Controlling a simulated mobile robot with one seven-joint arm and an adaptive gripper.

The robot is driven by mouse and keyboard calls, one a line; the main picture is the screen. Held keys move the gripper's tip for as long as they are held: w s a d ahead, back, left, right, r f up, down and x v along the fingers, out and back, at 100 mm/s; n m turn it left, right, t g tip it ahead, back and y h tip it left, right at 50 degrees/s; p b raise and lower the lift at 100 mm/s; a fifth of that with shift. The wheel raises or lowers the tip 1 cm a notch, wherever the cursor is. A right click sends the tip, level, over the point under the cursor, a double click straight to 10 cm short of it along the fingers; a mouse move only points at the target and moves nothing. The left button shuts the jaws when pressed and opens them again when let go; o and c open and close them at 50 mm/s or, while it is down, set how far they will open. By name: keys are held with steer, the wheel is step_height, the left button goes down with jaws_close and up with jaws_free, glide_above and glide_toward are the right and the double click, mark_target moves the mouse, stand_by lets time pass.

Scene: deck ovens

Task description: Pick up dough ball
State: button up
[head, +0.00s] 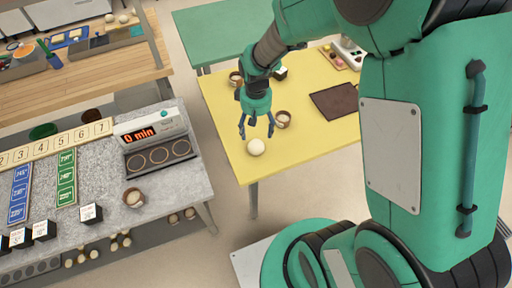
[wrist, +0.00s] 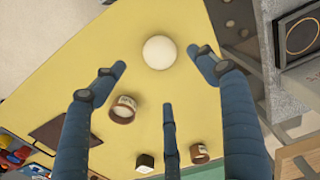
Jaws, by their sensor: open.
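The dough ball (head: 256,147) is a pale, smooth round ball resting on the yellow table (head: 228,118) near its front edge. My gripper (head: 256,130) is open above the table, just behind and over the ball, with its fingers pointing down. In the wrist view the ball (wrist: 160,52) lies ahead of the spread fingers of my gripper (wrist: 163,85), in line with the gap between them. Nothing is held. Whether any finger touches the ball cannot be told, but they look apart from it.
A brown cup (head: 283,119) stands close to the right of my gripper. Another cup (head: 235,78) and a black block (head: 280,73) stand behind. A dark brown mat (head: 335,101) lies to the right. A grey counter with a timer display (head: 140,134) is at left.

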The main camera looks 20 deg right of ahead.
mark_target(256, 143)
steer(key=shift+f+b, duration=0.45)
steer(key=shift+f, duration=2.15)
steer(key=shift+f+b, duration=0.9)
steer(key=shift+f, duration=1.7)
steer(key=c, duration=1.1)
